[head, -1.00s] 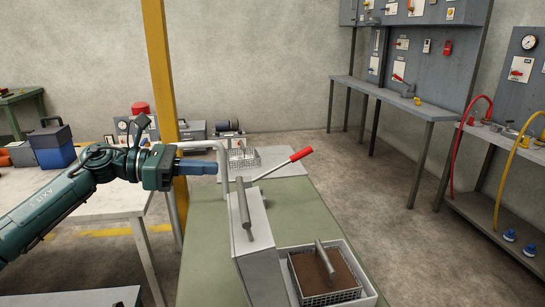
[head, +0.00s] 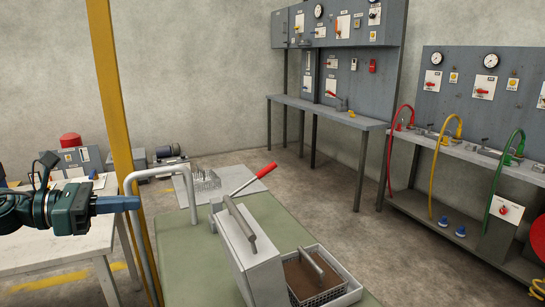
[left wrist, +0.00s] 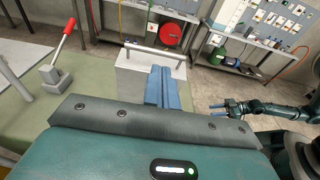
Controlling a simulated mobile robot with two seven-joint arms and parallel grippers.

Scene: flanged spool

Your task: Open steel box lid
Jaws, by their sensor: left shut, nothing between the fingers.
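The steel box (head: 262,275) stands on the green bench top, a light grey case with a bar handle (head: 240,225) along its top. Its lid looks closed. In the left wrist view the steel box (left wrist: 135,82) is beyond my fingers, with the bar handle (left wrist: 155,54) on top. My left gripper (head: 137,203) is shut and empty, apart from the box and to its left in the head view. Its blue fingers (left wrist: 166,85) overlap the box's face in the wrist view. My right gripper (left wrist: 230,105) shows small right of the box; its opening is unclear.
A wire basket (head: 318,278) with a brown block and handle stands close right of the box. A red-handled lever (head: 254,181) rises behind the box. A bent grey pipe (head: 160,172) and yellow post (head: 115,110) stand near my left gripper. Green bench top (head: 185,250) is clear left of the box.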

